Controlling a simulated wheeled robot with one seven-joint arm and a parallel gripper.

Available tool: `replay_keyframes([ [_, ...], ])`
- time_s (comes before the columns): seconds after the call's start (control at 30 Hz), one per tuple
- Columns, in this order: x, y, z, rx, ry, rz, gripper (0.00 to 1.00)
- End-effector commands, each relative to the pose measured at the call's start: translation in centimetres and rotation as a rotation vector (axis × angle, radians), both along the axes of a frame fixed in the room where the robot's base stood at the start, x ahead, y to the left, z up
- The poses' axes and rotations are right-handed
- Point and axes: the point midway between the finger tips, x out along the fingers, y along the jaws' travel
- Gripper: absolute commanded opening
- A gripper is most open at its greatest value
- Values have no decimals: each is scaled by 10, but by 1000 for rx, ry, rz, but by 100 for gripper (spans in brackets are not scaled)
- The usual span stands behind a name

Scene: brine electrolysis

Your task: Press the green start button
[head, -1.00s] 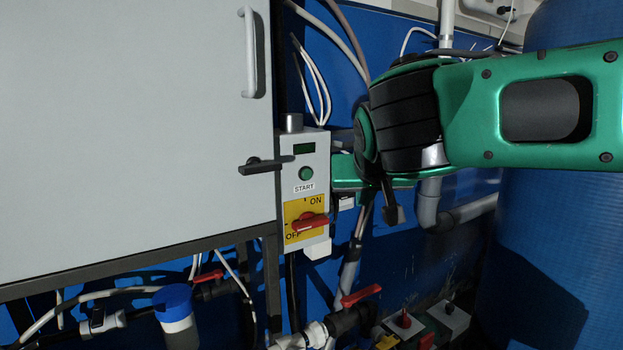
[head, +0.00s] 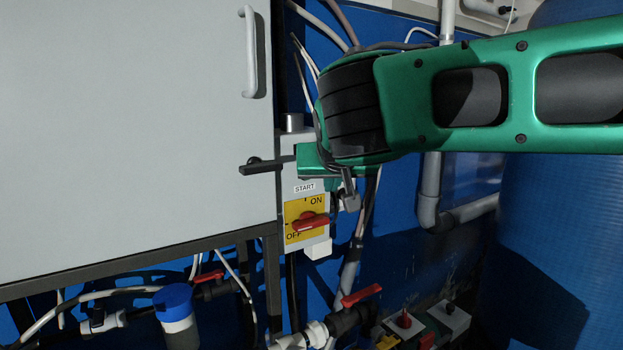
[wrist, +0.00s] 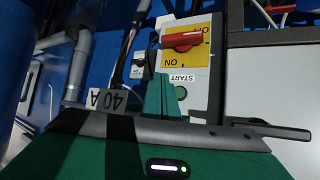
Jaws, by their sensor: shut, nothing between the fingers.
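The grey control box (wrist: 203,85) carries the green start button (wrist: 180,92), which shows upside down in the wrist view beside the START label (wrist: 182,78). My gripper (wrist: 160,86) is shut and empty, its green fingers just left of the button there; I cannot tell whether they touch. In the head view my gripper (head: 308,162) is in front of the upper part of the control box and hides the button. The START label (head: 304,188) shows just below it.
A red rotary switch (head: 310,222) on a yellow plate is below the label. A dark lever (head: 262,167) sticks out from the white cabinet (head: 130,130) left of my gripper. A large blue tank (head: 560,230) stands at the right. Pipes and red-handled valves are below.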

Motion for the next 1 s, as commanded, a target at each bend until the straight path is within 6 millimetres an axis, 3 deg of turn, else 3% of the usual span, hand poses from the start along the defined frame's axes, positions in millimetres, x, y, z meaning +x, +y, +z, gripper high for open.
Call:
replay_keyframes([
  [0.43, 41, 27, 0, 0, 1, -2, 0],
  [1.0, 47, 31, 0, 0, 0, -1, 0],
])
